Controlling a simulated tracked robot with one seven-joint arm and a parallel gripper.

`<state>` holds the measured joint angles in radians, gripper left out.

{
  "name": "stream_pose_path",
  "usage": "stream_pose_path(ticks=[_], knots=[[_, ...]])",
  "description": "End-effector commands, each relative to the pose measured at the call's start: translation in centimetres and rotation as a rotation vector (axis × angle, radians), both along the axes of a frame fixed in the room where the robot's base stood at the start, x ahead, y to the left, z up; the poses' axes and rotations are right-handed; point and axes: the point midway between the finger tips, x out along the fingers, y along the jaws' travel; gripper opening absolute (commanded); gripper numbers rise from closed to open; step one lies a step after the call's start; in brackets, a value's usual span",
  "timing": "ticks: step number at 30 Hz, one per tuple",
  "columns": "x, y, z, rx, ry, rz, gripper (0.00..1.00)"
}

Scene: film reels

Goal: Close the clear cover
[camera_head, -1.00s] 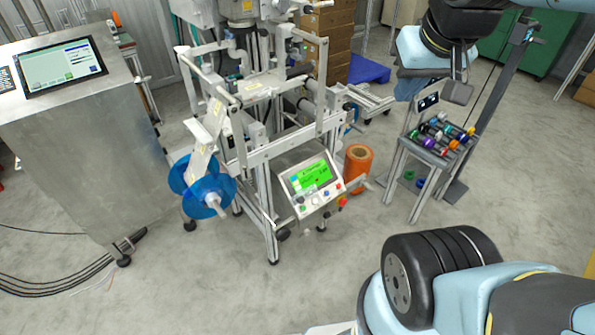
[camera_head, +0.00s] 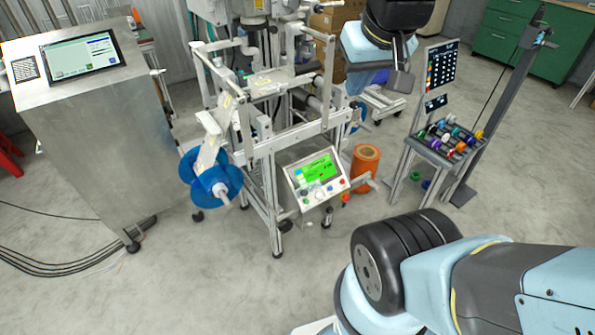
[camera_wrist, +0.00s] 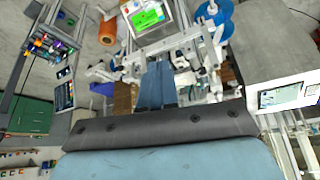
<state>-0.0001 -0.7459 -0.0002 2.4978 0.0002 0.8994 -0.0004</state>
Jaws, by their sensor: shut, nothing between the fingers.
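The labelling machine (camera_head: 255,150) stands mid-picture in the head view, an open frame of pale metal bars and posts with a blue film reel (camera_head: 210,178) on its left. I cannot clearly make out the clear cover against the frame; its see-through panel is not distinct. My gripper (camera_head: 400,82) hangs at the upper right of the machine, apart from its bars in the picture. In the wrist view, my gripper (camera_wrist: 158,72) shows two blue-grey fingers together, empty, pointing at the machine (camera_wrist: 185,55). The fingers hide part of the frame.
A green-lit control panel (camera_head: 316,172) is on the machine's front. An orange roll (camera_head: 365,167) stands to its right. A stand with colourful spools (camera_head: 450,138) is farther right. A steel console (camera_head: 85,140) stands left.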

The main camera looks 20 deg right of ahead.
Motion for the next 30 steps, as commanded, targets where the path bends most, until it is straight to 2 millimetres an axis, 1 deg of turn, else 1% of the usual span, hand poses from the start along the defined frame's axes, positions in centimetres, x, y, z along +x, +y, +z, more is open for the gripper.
stream_pose_path(ticks=[4,5,8,14,17,23,26,30], knots=[[1.5,0.0,-0.3,0.002,0.022,0.003,0.00],[2.1,0.4,-0.4,0.002,0.029,0.005,0.00],[4.2,0.6,-1.0,0.005,0.057,0.007,0.00],[9.2,0.5,-3.0,0.009,0.116,0.014,0.00],[11.6,0.5,-4.3,0.010,0.144,0.017,0.00],[16.2,0.5,-7.8,0.012,0.204,0.021,0.00],[18.4,0.4,-9.8,0.012,0.233,0.024,0.00],[21.3,0.4,-13.0,0.012,0.274,0.025,0.00]])
